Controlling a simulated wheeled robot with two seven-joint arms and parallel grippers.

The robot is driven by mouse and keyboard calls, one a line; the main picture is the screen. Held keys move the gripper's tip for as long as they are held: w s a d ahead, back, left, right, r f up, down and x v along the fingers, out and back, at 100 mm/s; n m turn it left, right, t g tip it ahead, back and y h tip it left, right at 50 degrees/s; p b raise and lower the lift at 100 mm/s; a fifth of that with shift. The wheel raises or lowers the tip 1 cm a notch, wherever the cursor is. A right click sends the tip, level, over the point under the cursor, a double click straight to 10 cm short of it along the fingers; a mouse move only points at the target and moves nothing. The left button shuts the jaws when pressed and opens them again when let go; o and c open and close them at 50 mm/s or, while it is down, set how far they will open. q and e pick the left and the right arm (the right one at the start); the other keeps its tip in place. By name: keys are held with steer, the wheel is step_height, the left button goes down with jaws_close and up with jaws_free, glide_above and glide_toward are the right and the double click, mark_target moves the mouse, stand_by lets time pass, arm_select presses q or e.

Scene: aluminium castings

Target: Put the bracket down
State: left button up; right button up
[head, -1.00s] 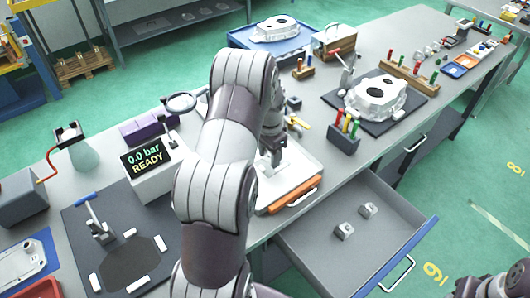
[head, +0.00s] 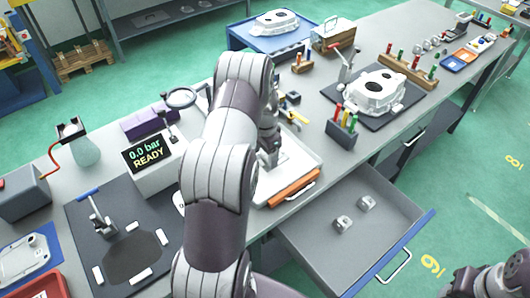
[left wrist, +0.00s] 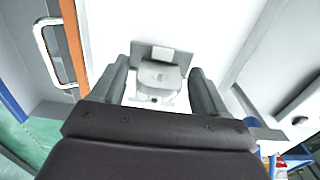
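My left gripper (head: 268,150) is low over the white tray (head: 309,159) with the orange front, partly hidden by my arm in the head view. In the left wrist view the grey bracket (left wrist: 160,76) lies between the two fingers (left wrist: 160,72), over the white tray floor. It has a flat plate at its far end and a rounded body. White gaps show between the fingers and the bracket's body, so the gripper looks open. My right gripper (head: 490,280) is at the bottom right corner, partly cut off; its fingers are not clear.
An open drawer (head: 325,255) holds two small metal blocks. A casting (head: 376,92) on a dark mat and a rack of coloured-handled tools (head: 341,132) stand right of the tray. A display box (head: 150,165) reads "0.0 bar READY" on the left.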

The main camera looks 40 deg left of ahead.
arm_select(q)
steer(key=shift+r, duration=0.15)
step_height(320, 180, up, 12)
steer(key=b, duration=0.2)
steer(key=s+d+n, duration=0.1)
steer(key=s+d, duration=0.7)
steer(key=d, duration=0.2)
steer(key=s+d+n+t, duration=0.1)
steer(key=s+d+n, duration=0.1)
steer(key=s+d, duration=0.6)
steer(key=shift+d+f, duration=0.3)
steer(key=shift+d, duration=0.95)
